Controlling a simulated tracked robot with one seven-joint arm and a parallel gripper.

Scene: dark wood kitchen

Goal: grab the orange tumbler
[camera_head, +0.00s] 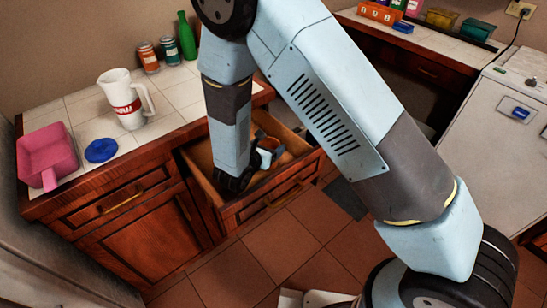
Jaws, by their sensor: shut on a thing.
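An open wooden drawer (185,160) juts out below the tiled counter. My arm reaches down into it, and my gripper (266,155) is inside the drawer near its right side. A small orange tumbler (271,143) shows at the gripper's fingers, partly hidden by them. My gripper is shut on it. The tumbler is low in the drawer; I cannot tell whether it touches the drawer floor. My arm hides part of the drawer.
On the left counter are a pink container (46,155), a blue lid (101,150), a white pitcher (122,100), jars (149,57) and a green bottle (187,36). A white appliance (495,140) stands right. The drawer's front panel (270,190) and walls surround my gripper.

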